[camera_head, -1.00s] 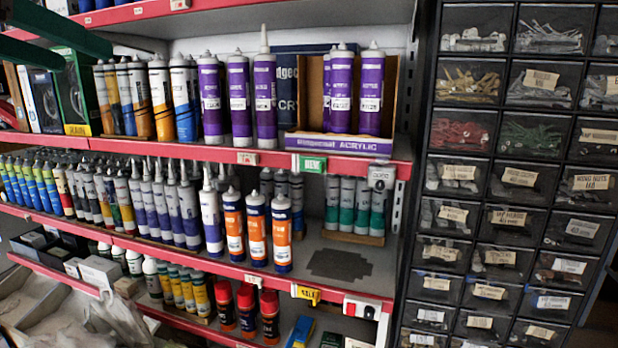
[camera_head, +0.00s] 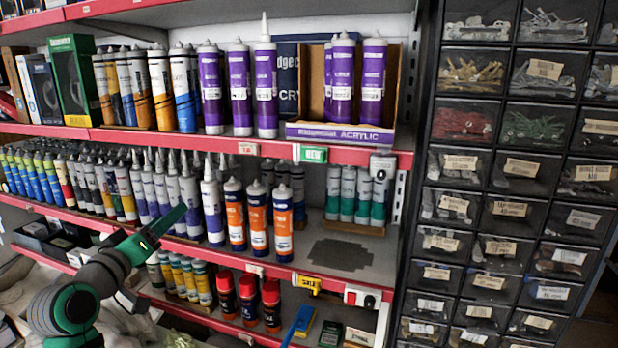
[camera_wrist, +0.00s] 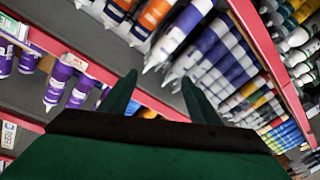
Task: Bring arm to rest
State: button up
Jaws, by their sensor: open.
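My gripper (camera_head: 167,229) shows at the lower left of the head view, at the end of my green and dark grey arm. It is in front of the shelf unit, near the level of the middle shelf. In the wrist view, my gripper (camera_wrist: 160,92) has its two green fingers apart with nothing between them. The picture there is tilted, with the shelves and tubes beyond the fingers. From the head view, I cannot tell how far the fingertips are from the shelf edge.
Purple tubes (camera_head: 239,90) stand on the upper shelf. Orange and white tubes (camera_head: 257,218) and grey tubes stand on the middle shelf, right of my gripper. Red-capped cans (camera_head: 248,300) stand below. A drawer cabinet (camera_head: 468,160) is at the right. A dark patch (camera_head: 340,254) on the middle shelf is bare.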

jog(key=s+d+f+n+y, duration=0.15)
jog(key=d+f, duration=0.35)
jog(key=f, duration=0.6)
jog(key=s+d+f+n+y, duration=0.1)
jog(key=s+d+f, duration=0.3)
jog(key=f, duration=0.7)
jog(key=s+d+f+n+y, duration=0.1)
jog(key=d+f, duration=0.4)
jog(key=f, duration=0.7)
jog(key=s+d+f+m+g, duration=0.1)
jog(key=s+d+f, duration=0.35)
jog(key=s, duration=0.35)
jog(key=s+d+f+m+g+y, duration=0.1)
jog(key=s+d+f, duration=0.35)
jog(key=s, duration=0.35)
jog(key=s+d+f+m+g, duration=0.1)
jog(key=s+d+f, duration=0.35)
jog(key=s, duration=0.45)
jog(key=s+d+r+m+h, duration=0.1)
jog(key=s+d+r+m, duration=0.1)
jog(key=s, duration=0.7)
jog(key=s+d+r+m, duration=0.2)
jog(key=s+r+m, duration=0.1)
jog(key=s, duration=0.6)
jog(key=shift+s+h, duration=0.15)
jog(key=shift+h, duration=0.2)
